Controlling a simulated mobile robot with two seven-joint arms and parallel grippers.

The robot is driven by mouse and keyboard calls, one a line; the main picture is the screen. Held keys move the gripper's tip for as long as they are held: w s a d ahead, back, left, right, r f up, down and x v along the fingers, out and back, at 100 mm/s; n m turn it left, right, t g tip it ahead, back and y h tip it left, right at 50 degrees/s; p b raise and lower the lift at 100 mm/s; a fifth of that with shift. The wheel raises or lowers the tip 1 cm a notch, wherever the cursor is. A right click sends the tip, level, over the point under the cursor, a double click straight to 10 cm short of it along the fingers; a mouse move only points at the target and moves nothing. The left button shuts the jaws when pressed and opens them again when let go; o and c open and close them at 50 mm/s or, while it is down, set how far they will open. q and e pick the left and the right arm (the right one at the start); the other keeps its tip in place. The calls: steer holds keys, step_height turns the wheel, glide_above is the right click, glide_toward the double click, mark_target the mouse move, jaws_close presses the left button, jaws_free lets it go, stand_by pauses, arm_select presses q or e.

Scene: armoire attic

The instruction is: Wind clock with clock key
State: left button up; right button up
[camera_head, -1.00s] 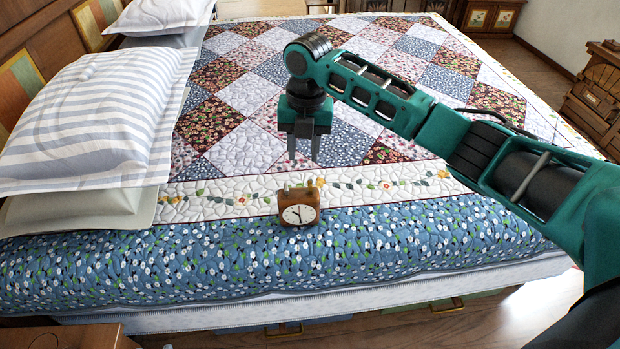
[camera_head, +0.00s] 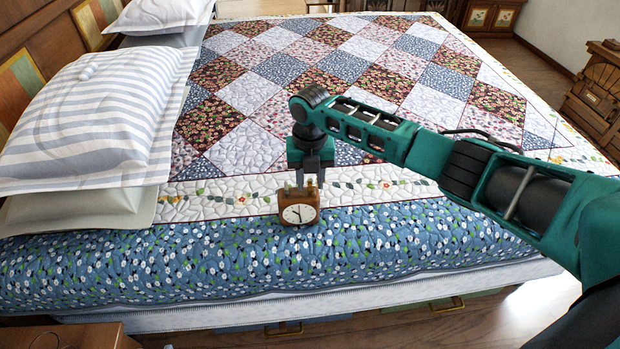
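Whether the fingertips touch the clock is unclear. My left gripper is not in view.
The clock rests on a wide patchwork quilt (camera_head: 250,148), mostly clear around it. A striped pillow (camera_head: 95,120) lies at the left. A wooden cabinet (camera_head: 598,100) stands at the far right. A wooden top (camera_head: 65,338) shows at the bottom left.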

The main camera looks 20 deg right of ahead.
steer(key=shift+f, duration=0.25)
jaws_close()
stand_by(0.3)
